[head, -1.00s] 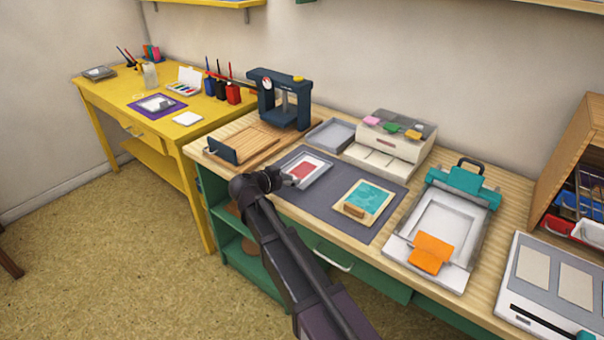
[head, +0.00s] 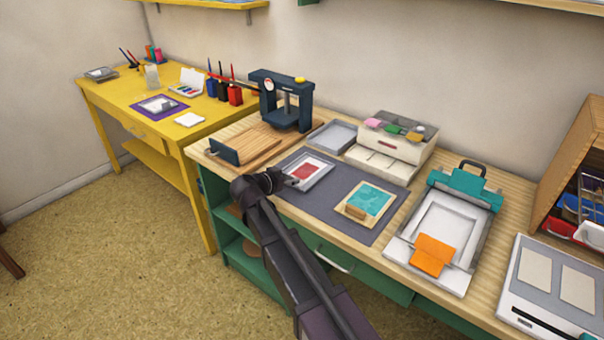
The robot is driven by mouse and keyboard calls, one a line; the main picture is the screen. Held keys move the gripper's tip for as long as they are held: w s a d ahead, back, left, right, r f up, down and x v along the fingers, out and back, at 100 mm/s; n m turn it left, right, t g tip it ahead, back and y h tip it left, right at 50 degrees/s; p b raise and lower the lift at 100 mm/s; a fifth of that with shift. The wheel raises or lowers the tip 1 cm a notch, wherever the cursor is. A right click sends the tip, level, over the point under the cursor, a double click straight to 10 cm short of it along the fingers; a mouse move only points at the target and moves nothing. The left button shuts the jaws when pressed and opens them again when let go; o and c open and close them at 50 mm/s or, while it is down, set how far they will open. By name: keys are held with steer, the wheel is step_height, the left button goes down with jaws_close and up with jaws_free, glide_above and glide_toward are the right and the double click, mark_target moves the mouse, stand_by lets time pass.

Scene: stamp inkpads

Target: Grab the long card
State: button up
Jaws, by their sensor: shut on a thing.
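A long, pale-bordered card-like piece with a red panel (head: 308,168) lies on the dark grey mat (head: 331,205) at the left of the workbench. My gripper (head: 290,181) is at its near left corner, low over the mat. The jaws are shut on the edge of this piece as far as I can tell; the fingertips are small and partly hidden by my wrist. I cannot tell whether the piece is lifted off the mat.
A teal block on a tan board (head: 367,200) lies to the right. A wooden board (head: 262,147) and a dark press (head: 285,98) stand behind on the left. A grey tray (head: 334,136) and an organizer box (head: 385,148) stand at the back.

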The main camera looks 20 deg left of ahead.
steer(key=shift+r, duration=0.2)
step_height(320, 180, up, 9)
steer(key=p, duration=1)
steer(key=shift+r, duration=0.25)
